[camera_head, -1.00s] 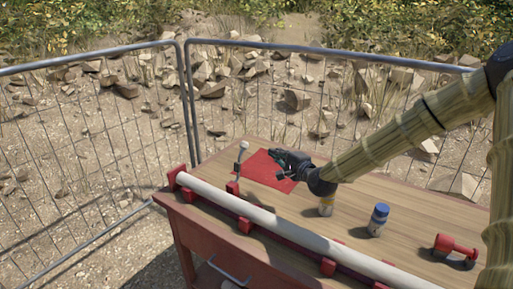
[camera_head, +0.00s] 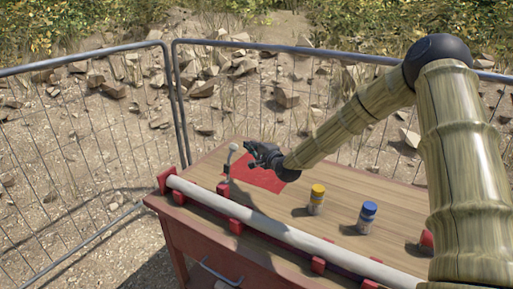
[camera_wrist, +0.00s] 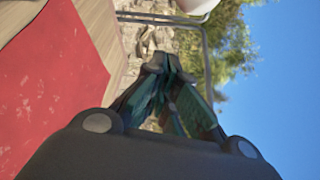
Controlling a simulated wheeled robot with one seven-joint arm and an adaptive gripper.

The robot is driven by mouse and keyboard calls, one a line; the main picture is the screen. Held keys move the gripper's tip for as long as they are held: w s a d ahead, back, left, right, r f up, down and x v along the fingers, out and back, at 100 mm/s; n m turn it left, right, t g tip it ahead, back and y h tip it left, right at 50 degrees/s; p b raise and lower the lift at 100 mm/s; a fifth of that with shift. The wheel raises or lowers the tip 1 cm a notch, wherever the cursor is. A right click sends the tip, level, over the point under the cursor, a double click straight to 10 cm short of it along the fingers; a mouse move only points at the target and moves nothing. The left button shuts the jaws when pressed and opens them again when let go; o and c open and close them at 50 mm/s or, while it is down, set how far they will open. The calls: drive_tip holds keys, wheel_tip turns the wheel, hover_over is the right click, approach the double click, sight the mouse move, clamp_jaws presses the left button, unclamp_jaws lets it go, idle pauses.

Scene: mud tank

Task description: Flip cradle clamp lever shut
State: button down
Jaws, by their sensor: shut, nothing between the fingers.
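The clamp lever (camera_head: 229,161) stands nearly upright at the left part of the table, with a pale round knob on top and a red base at the pipe. The white pipe (camera_head: 270,225) lies in red cradle blocks along the table's front edge. My gripper (camera_head: 251,147) is shut and empty, just right of the lever's knob and above the red mat. In the head view a small gap seems to separate fingertips and knob; contact is hard to tell. In the wrist view my shut fingers (camera_wrist: 170,62) point toward the fence, and a blurred pale rounded thing, perhaps the knob, shows at the top edge.
A red mat (camera_head: 262,180) lies on the wooden table (camera_head: 290,205). A yellow-capped bottle (camera_head: 316,200) and a blue-capped bottle (camera_head: 367,218) stand right of it. A red object (camera_head: 427,240) is partly hidden by my arm. A wire fence (camera_head: 90,130) stands behind.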

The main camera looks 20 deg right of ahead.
drive_tip(key=shift+s+a+r+p, duration=0.25)
drive_tip(key=shift+s+a, duration=0.25)
drive_tip(key=shift+a, duration=0.3)
drive_tip(key=shift+s+a+r+p, duration=0.25)
drive_tip(key=shift+s+a, duration=0.25)
drive_tip(key=shift+a, duration=0.25)
drive_tip(key=shift+a, duration=0.1)
